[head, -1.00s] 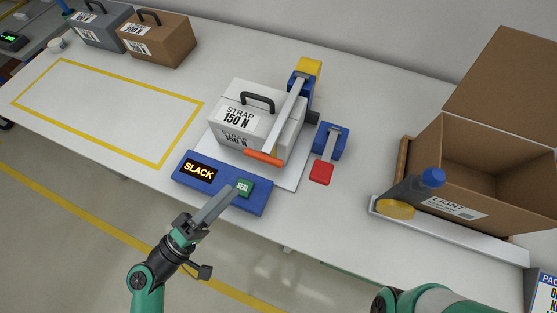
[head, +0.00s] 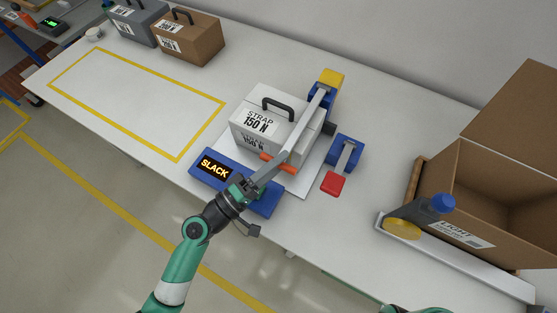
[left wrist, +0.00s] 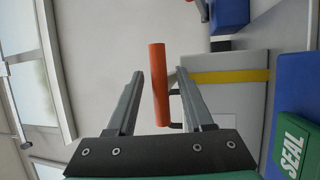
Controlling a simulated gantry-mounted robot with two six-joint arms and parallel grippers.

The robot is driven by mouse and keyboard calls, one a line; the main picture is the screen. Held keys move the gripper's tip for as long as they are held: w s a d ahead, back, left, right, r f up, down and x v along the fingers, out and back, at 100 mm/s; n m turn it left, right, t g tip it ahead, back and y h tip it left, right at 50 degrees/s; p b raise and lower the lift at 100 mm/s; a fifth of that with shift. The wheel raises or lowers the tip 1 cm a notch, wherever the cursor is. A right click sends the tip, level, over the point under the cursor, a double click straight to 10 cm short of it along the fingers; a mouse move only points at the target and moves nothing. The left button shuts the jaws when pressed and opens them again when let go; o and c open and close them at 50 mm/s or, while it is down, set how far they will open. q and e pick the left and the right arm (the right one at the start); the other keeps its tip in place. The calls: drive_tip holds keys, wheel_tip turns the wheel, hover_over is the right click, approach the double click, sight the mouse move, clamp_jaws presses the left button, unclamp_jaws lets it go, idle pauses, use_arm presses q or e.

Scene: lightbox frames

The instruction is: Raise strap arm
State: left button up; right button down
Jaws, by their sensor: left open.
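The strap arm (head: 304,128) is a grey bar running from a blue and yellow post down over the white case labelled STRAP 150 N (head: 262,125). Its orange handle (head: 277,163) sits low at the case's front. My left gripper (head: 268,173) is at this handle, its fingers partly overlapping it in the head view. In the left wrist view, the orange handle (left wrist: 160,85) stands between the two open fingers, with a gap on each side. My right gripper is out of view.
The blue panel shows SLACK (head: 214,167); its green SEAL button (left wrist: 293,158) shows in the wrist view. A blue device with a red pad (head: 333,183) stands right of the case. The yellow-outlined area (head: 140,100) is clear.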

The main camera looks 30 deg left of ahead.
use_arm(q)
drive_tip(key=shift+c, duration=0.4)
clamp_jaws()
drive_tip(key=shift+r, duration=0.15)
idle(0.8)
